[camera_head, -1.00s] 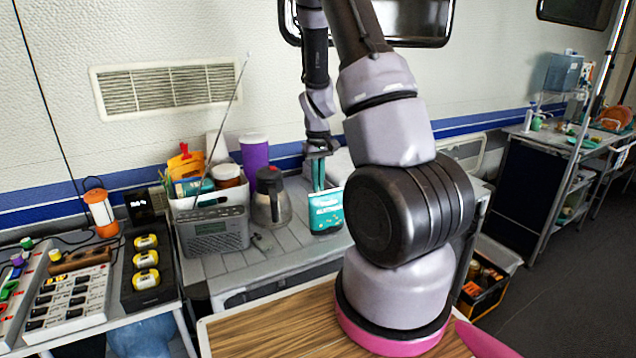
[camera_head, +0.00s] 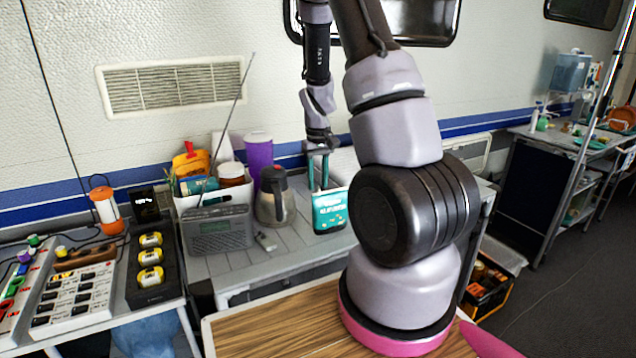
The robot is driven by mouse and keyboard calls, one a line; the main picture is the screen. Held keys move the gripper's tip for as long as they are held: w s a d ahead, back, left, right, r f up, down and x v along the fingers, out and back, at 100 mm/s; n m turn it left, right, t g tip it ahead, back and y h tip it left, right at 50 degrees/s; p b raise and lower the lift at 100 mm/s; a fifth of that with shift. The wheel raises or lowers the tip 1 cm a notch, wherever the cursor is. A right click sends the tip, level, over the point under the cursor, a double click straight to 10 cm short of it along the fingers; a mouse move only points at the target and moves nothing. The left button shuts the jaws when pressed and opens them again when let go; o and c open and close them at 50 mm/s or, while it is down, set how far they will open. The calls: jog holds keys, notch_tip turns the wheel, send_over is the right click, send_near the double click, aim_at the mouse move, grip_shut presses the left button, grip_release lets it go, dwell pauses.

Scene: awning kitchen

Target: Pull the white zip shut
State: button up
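A teal pouch (camera_head: 330,212) with pale print stands upright on the grey slatted table, behind and left of my arm's big joint. A white zip cannot be made out on it at this size. My gripper (camera_head: 318,188) points down just above and behind the pouch's top edge. Its two fingers show a narrow gap between them, with nothing visible in it. The fingertips end at the pouch's top edge, and I cannot tell whether they touch it.
A coffee pot (camera_head: 274,198), a purple cup (camera_head: 258,155), a white bin (camera_head: 210,200) of goods and a grey radio (camera_head: 217,231) crowd the table left of the pouch. The wall (camera_head: 150,40) rises close behind. A small item (camera_head: 265,241) lies near the radio.

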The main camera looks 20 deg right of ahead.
notch_tip(320, 180, up, 10)
dwell(0.4)
jog(key=shift+r, duration=0.1)
jog(key=s+a+r+m+t, duration=0.1)
jog(key=s+a+r+t, duration=0.1)
jog(key=s+a+r, duration=0.2)
jog(key=s+a+r+m+t+y, duration=0.1)
jog(key=s+a+r, duration=0.3)
jog(key=s+r, duration=0.5)
jog(key=s+a+r+m+t+y, duration=0.1)
jog(key=s+a+r+t, duration=0.2)
jog(key=s+r, duration=0.4)
jog(key=shift+a+r+m+t, duration=0.4)
jog(key=shift+r+t, duration=0.15)
jog(key=shift+t, duration=0.05)
dwell(0.9)
